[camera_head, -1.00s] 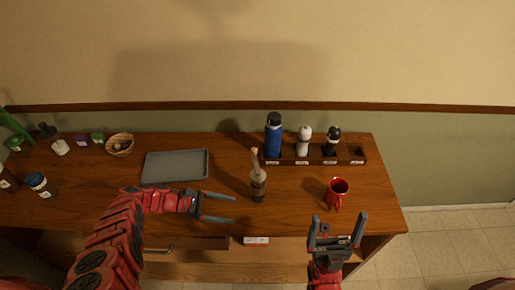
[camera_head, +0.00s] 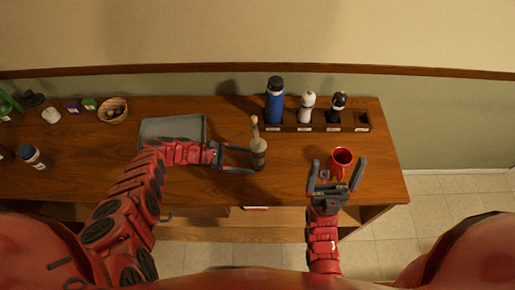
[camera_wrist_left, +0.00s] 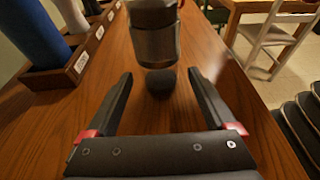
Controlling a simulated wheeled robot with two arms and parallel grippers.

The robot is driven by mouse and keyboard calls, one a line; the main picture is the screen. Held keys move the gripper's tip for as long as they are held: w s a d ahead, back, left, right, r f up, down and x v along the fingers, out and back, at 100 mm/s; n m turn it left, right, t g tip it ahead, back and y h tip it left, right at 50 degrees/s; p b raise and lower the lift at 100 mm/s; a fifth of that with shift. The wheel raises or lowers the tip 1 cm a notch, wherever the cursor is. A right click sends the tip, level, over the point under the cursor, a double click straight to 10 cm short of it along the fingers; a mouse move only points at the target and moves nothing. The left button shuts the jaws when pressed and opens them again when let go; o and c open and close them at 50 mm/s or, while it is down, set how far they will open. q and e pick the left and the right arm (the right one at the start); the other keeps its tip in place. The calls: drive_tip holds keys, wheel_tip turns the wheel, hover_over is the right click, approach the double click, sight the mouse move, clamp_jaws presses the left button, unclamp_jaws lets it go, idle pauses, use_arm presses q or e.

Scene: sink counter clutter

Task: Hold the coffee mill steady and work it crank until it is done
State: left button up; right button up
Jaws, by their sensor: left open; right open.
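The coffee mill (camera_head: 258,158) stands upright on the wooden counter, its crank arm rising to a pale knob (camera_head: 254,120). My left gripper (camera_head: 252,160) is open, its fingertips close to the mill's left side. In the left wrist view the mill's dark and grey body (camera_wrist_left: 155,42) is straight ahead, just beyond the open fingers (camera_wrist_left: 158,80); its top is cut off by the frame. A dark rounded piece shows below the body. My right gripper (camera_head: 338,165) is open near the counter's front edge, its fingers on either side of the red mug (camera_head: 342,156) in the picture; contact cannot be told.
A rack (camera_head: 290,127) behind the mill holds a blue bottle (camera_head: 275,100), a white shaker (camera_head: 306,108) and a black-topped one (camera_head: 337,106). A grey tray (camera_head: 172,125) lies left, partly behind my left arm. A bowl (camera_head: 113,110) and small jars stand further left.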

sight(255, 161)
use_arm(q)
drive_tip(key=shift+x, duration=1.5)
